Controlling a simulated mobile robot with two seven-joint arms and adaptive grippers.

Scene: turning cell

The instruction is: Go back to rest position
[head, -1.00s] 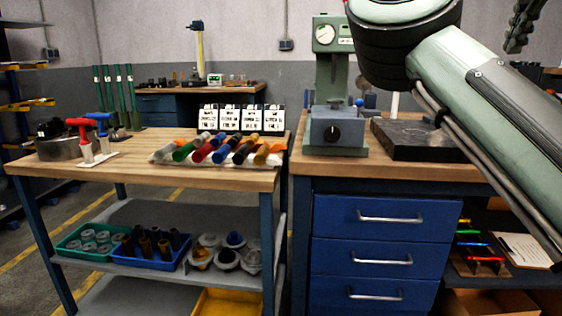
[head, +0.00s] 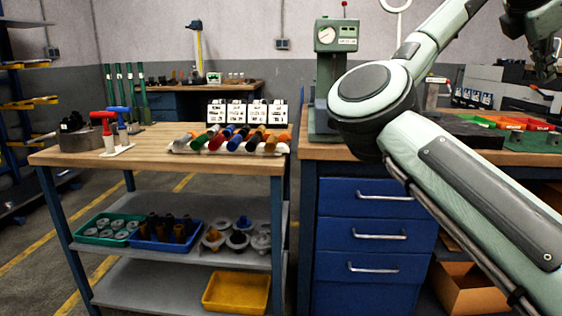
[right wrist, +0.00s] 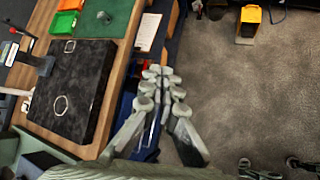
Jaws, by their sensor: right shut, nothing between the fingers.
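My right arm crosses the right side of the head view. Its gripper (head: 548,58) is at the upper right edge of that view, raised and partly cut off. In the right wrist view the right gripper (right wrist: 160,72) is shut and empty, with its fingers together. It hangs beside the bench edge, over the blue drawers and the grey floor. My left gripper is not in either view.
A wooden bench with blue drawers (head: 366,235) carries a green press (head: 330,70). A black plate (right wrist: 72,95) lies on it. A cart (head: 150,158) with colored cylinders stands left. Floor right of the bench (right wrist: 250,100) is mostly clear.

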